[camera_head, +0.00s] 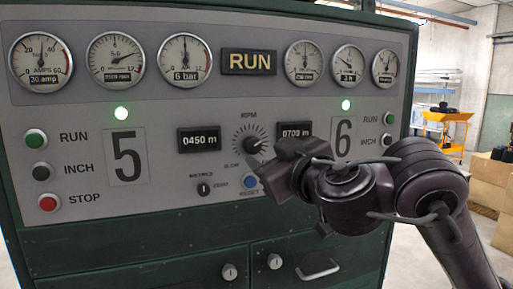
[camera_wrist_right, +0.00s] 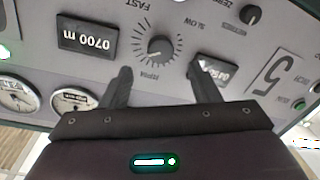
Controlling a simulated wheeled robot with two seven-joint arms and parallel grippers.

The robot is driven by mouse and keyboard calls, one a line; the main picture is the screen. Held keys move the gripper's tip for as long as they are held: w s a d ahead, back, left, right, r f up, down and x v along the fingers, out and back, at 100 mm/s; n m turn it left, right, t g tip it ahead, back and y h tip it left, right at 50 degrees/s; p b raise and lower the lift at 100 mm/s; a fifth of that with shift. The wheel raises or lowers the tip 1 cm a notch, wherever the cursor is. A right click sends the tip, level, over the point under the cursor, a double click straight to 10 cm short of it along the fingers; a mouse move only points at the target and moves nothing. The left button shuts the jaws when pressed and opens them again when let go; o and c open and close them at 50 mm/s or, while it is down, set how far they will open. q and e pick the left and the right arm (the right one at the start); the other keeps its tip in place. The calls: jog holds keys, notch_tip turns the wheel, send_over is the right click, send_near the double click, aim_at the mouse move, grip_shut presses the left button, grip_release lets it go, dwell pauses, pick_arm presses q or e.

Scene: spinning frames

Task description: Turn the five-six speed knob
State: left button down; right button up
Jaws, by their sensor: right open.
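The speed knob (camera_head: 253,146) is a dark round knob in a ring of dial marks. It sits on the grey panel between the big 5 and 6, under the word RPM. In the right wrist view the knob (camera_wrist_right: 160,47) shows upside down, with FAST and SLOW labels by it. My right gripper (camera_head: 270,166) is in front of the panel, just right of and below the knob in the head view. In the wrist view its two fingers (camera_wrist_right: 160,70) are apart and empty, and the knob shows beyond the gap between their tips. My left gripper is not in view.
Counters (camera_head: 199,139) flank the knob, the right one partly hidden by my gripper. A small black selector (camera_head: 204,189) and a blue reset button (camera_head: 250,182) sit below. RUN, INCH and STOP buttons (camera_head: 48,203) are at left. Gauges (camera_head: 186,60) line the top.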

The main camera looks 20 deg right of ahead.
aim_at(255, 146)
jog(key=w, duration=0.6)
jog(key=shift+w+a, duration=0.35)
jog(key=shift+c, duration=0.3)
